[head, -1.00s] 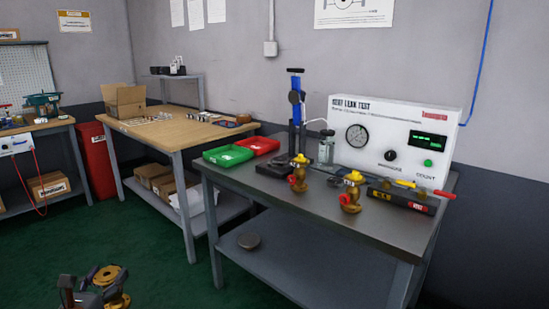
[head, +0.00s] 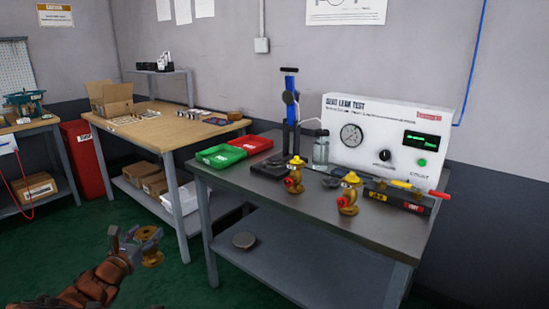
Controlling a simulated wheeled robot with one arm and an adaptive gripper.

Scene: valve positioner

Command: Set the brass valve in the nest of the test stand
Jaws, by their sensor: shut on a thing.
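My gripper (head: 140,246) is at the lower left of the head view, above the green floor and left of the grey bench. It is shut on a brass valve (head: 152,260), whose round flanges show beside the fingers. The fingers hide part of the valve. The test stand (head: 290,115), a blue column clamp with a dark base, stands on the grey bench, well to the right of and beyond my gripper. Its nest is too small to make out. Two other brass valves with yellow caps and red ports, one (head: 294,178) nearer the stand and one (head: 347,197) further right, stand upright on the bench.
Green (head: 224,156) and red (head: 252,144) trays lie left of the stand. A white leak test panel (head: 387,145) stands behind the valves, with a glass jar (head: 321,150) beside it. The grey bench's (head: 330,235) front left top is clear. A wooden table (head: 175,128) stands to the left.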

